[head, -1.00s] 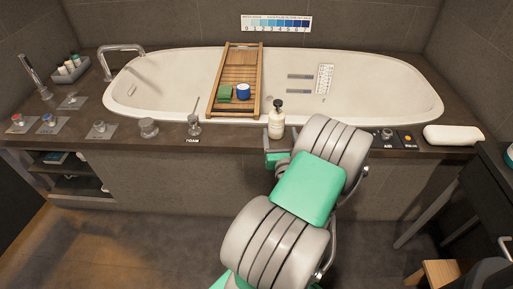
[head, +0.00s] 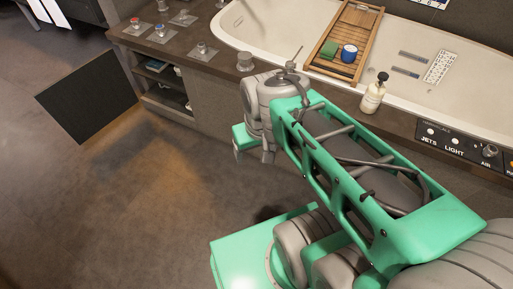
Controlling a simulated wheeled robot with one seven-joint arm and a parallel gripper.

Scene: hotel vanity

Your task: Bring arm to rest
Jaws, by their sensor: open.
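My arm, green and grey, reaches from the lower right of the head view up toward the tub's front ledge and bends down at its far end. My gripper (head: 254,158) hangs at that end, in front of the tub's front panel and above the floor. Its two fingers point down, stand apart and hold nothing visible. Part of the wrist overlaps the ledge in the picture; I cannot tell how close they are.
A pump bottle (head: 374,93) stands on the ledge (head: 205,32) beside the arm. A wooden tray (head: 330,60) with a green block (head: 329,49) and a blue cup (head: 349,53) spans the bathtub (head: 262,22). Open shelves (head: 160,92) are at left. The floor (head: 130,215) is clear at lower left.

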